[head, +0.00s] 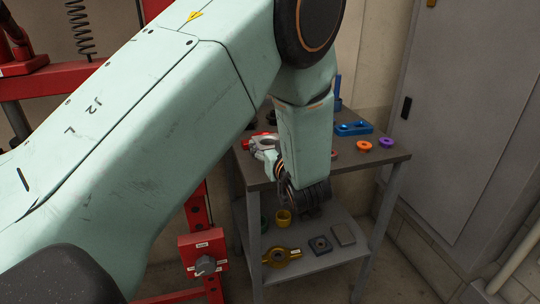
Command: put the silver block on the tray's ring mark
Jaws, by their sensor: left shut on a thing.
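My left arm reaches in from the left, and its wrist covers much of the grey table. My right gripper is not in view.
On the tabletop (385,153) are a blue part (353,129), an orange ring (364,146) and a purple ring (386,143). The lower shelf (345,254) holds a yellow part (280,257), a blue-grey block (320,245) and a flat grey block (343,234). A grey cabinet (465,110) stands right.

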